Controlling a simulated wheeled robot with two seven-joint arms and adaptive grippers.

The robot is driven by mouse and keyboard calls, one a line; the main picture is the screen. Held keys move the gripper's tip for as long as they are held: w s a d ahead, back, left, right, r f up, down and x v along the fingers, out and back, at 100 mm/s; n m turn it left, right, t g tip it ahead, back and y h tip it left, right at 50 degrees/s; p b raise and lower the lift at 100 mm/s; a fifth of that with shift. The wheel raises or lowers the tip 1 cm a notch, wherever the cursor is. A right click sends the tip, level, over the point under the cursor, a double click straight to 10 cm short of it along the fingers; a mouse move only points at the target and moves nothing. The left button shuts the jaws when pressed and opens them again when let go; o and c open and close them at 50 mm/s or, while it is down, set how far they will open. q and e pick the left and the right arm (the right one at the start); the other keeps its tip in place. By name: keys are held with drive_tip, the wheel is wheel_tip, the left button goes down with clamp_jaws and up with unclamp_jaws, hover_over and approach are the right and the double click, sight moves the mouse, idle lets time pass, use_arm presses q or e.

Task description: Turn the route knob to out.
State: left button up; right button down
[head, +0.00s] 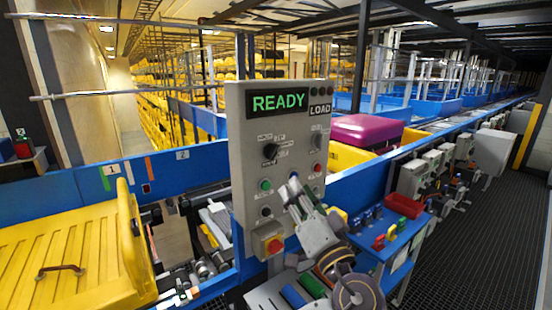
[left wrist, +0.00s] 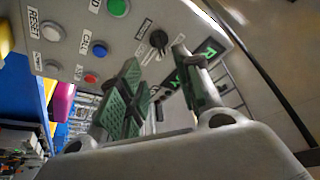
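The route knob seems to be the black knob (head: 270,151) on the upper left of the grey control panel (head: 240,110); its labels are too small to read in the head view. In the left wrist view the black knob (left wrist: 158,40) lies beyond the fingertips, roughly between them. The panel's display (head: 279,102) reads READY, with a LOAD plate (head: 320,109) beside it. My left gripper (head: 302,195) is in front of the panel, below and right of the knob. Its fingers (left wrist: 157,60) are apart and empty. My right gripper is not in view.
Green, blue and red buttons line the panel, with a red emergency button (head: 273,246) below. A yellow tray (head: 60,255) lies at left. A purple case (head: 368,130) is on the conveyor behind. A small blue table (head: 412,222) with a red bin (head: 404,205) stands at right.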

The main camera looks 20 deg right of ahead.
sight(275, 156)
use_arm(q)
drive_tip(key=p+x, duration=0.4)
drive_tip(key=x, duration=1)
drive_tip(key=shift+f, duration=0.1)
clamp_jaws()
